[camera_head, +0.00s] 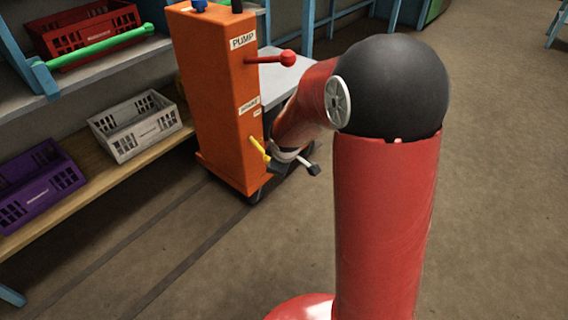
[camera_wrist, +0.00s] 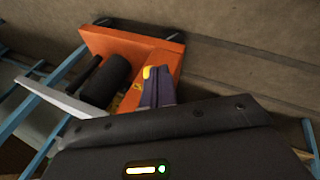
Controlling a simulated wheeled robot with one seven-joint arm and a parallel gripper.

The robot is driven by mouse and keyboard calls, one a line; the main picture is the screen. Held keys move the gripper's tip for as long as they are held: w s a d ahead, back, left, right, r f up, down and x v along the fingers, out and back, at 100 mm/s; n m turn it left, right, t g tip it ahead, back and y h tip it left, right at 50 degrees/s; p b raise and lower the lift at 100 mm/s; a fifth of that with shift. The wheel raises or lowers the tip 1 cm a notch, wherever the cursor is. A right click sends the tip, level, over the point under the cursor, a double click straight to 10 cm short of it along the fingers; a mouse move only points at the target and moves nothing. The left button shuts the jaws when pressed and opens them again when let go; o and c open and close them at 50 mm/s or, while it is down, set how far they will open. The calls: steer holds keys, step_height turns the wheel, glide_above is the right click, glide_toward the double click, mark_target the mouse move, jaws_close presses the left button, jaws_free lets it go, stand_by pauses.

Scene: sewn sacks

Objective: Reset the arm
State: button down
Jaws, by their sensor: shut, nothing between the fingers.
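My red arm with its black rounded joint runs down and left in the head view. Its end is beside the orange pump cabinet (camera_head: 215,100), near a yellow lever (camera_head: 259,149) on the cabinet's side. In the wrist view my gripper (camera_wrist: 158,82) is shut and empty, its two dark fingers together. A yellow piece shows right beside the fingertips there, and I cannot tell whether they touch it. The orange cabinet (camera_wrist: 160,56) also fills the middle of the wrist view. The fingers are mostly hidden in the head view.
A red-knobbed lever (camera_head: 288,58) sticks out from the cabinet. Shelves at the left hold a red crate (camera_head: 85,38), a white crate (camera_head: 140,125) and a purple crate (camera_head: 38,185). A green bar (camera_head: 100,47) lies before the red crate. Floor at the right is clear.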

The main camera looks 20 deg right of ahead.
stand_by(0.3)
steer(key=s+r+m+p, duration=0.8)
steer(key=s+r+m, duration=0.2)
steer(key=s+r, duration=1.4)
steer(key=shift+s+a+m+y, duration=0.2)
steer(key=shift+s+m+y, duration=0.15)
steer(key=shift+s, duration=0.8)
steer(key=shift+r, duration=0.1)
